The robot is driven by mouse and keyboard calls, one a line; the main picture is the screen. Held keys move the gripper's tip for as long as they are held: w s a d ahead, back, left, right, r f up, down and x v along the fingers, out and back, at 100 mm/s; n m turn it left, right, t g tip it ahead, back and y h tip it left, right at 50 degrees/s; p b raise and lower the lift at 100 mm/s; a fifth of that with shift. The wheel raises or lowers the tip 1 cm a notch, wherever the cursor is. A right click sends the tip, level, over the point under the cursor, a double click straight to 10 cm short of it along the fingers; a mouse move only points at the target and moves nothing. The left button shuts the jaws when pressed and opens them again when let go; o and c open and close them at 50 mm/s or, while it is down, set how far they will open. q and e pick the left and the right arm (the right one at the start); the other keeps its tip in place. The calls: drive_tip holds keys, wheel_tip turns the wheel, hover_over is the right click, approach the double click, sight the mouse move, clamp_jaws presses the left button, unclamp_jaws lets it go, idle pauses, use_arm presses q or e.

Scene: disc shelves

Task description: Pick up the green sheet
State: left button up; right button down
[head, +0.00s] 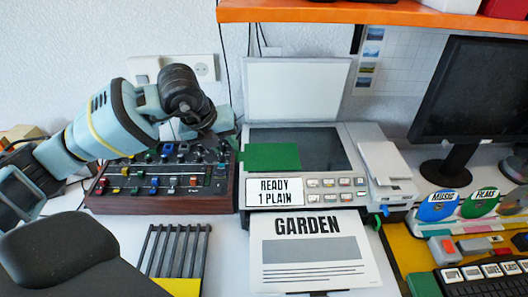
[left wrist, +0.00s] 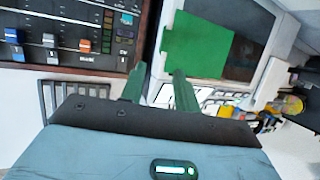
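The green sheet (head: 287,158) lies flat on the printer (head: 362,140), over the left part of its dark glass and just above the "READY 1 PLAIN" panel. It also shows in the left wrist view (left wrist: 198,45), beyond the fingertips. My left gripper (head: 236,147) is just left of the sheet in the head view, over the edge between the mixer and the printer. In the left wrist view its two green fingers (left wrist: 157,84) are apart with nothing between them. I cannot tell its exact height above the sheet. My right gripper is not in view.
The printer lid (head: 297,88) stands open at the back. A mixer panel (head: 160,180) is on the left. A "GARDEN" page (head: 310,250) lies in front of the printer. A monitor (head: 475,90) and labelled discs (head: 437,206) are on the right. An orange shelf (head: 370,13) hangs above.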

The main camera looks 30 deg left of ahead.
sight(235, 153)
use_arm(q)
drive_tip(key=shift+y, duration=0.3)
drive_tip(key=x, duration=0.7)
drive_tip(key=shift+w+a+r, duration=0.1)
drive_tip(key=shift+w, duration=0.35)
clamp_jaws()
